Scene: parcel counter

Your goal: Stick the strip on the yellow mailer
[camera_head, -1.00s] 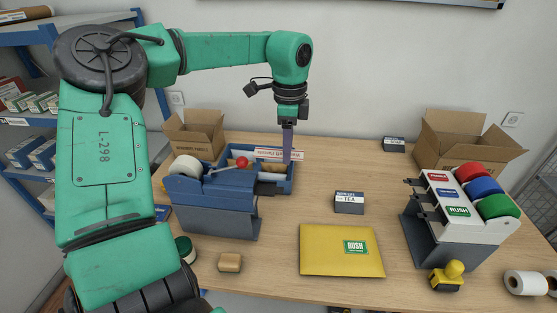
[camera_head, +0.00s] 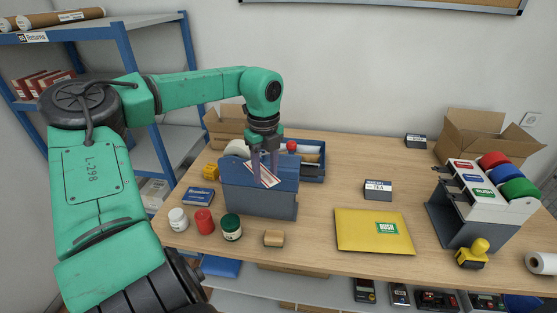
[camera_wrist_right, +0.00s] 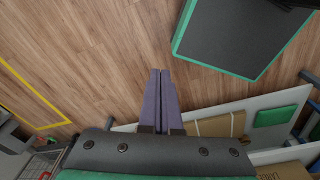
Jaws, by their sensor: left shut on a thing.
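The yellow mailer (camera_head: 360,231) lies flat on the counter, right of centre in the head view, with a green RUSH label (camera_head: 387,228) near its right side. My left gripper (camera_head: 265,178) is shut on a white strip with red print (camera_head: 262,174). The strip is tilted and shows in front of the blue tape dispenser (camera_head: 262,203), left of the mailer and apart from it. My right gripper (camera_wrist_right: 161,74) shows only in the right wrist view; its fingers are together, empty, above the wood floor.
A TEA box (camera_head: 378,190) stands behind the mailer. Counter space between dispenser and mailer is clear.

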